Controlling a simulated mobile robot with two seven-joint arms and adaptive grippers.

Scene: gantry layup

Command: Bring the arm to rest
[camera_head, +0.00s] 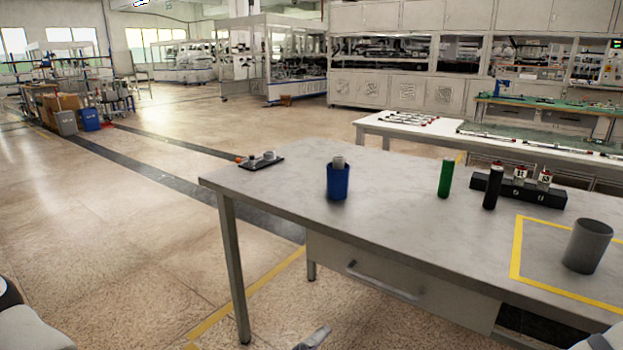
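Only pale parts of my own arms show, at the bottom left and bottom right corners. A small grey tip cut off by the bottom edge cannot be identified. On the grey table (270,192) a blue cup (338,183) with a pale cylinder in it stands left of centre. A green cylinder (445,178) and a black cylinder (492,187) stand upright to its right. A dark grey cup (587,246) stands upright inside a yellow outlined area at the right.
A black holder (520,190) with several small white and red items is behind the black cylinder. A small dark tray (261,161) lies at the table's far left corner. A drawer (400,285) is under the front edge. Open floor lies left of the table.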

